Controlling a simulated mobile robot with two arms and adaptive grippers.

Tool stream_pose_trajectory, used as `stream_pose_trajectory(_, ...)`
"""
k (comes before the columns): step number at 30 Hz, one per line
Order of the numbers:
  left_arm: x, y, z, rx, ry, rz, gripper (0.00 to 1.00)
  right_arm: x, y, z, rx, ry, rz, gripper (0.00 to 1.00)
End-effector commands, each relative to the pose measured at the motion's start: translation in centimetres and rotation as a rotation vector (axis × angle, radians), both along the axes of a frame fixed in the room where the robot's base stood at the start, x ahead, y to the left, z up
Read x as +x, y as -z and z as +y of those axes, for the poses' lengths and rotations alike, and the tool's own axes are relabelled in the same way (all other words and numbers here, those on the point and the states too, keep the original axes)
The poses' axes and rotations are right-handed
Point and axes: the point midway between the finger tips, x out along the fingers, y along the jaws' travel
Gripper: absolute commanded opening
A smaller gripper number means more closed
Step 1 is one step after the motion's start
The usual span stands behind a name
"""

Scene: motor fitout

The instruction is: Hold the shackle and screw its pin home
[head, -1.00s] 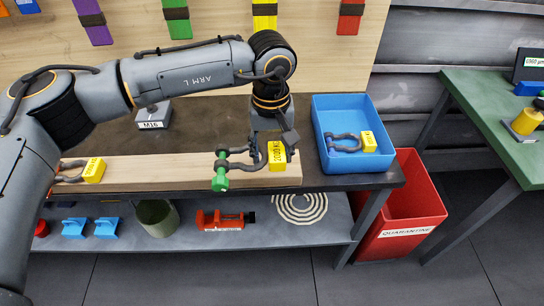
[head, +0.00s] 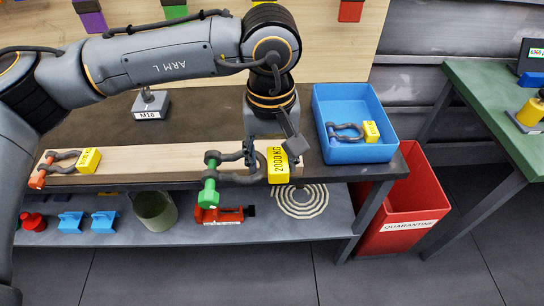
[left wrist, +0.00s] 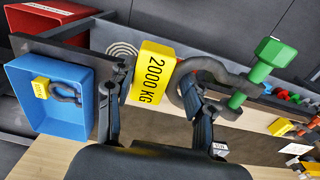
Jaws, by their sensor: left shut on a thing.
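A dark grey shackle (head: 240,179) has a yellow 2000 KG tag (head: 278,166) and a green pin (head: 210,173) with a hex head. My left gripper (head: 271,153) is shut on the shackle's bow end, over the right end of a wooden beam (head: 150,160). In the left wrist view, the fingers (left wrist: 158,98) stand on either side of the tag (left wrist: 153,72), one reaching inside the bow (left wrist: 188,88). The green head (left wrist: 274,51) stands apart from the near ear, with green shank showing between. My right gripper is out of view.
A blue bin (head: 355,151) with another tagged shackle stands right on the bench. A shackle with an orange pin (head: 37,182) lies on the beam's left. An M16 stand (head: 150,105) is behind. A red quarantine bin (head: 402,205) stands on the floor.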

Motion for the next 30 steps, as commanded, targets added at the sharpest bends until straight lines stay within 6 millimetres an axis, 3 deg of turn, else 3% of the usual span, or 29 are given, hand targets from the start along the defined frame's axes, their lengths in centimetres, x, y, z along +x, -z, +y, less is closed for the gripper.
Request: stream_pose_trajectory(30,4.8,-0.1,-0.2,-0.001,-0.002,-0.001,0.14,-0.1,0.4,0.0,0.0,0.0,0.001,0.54)
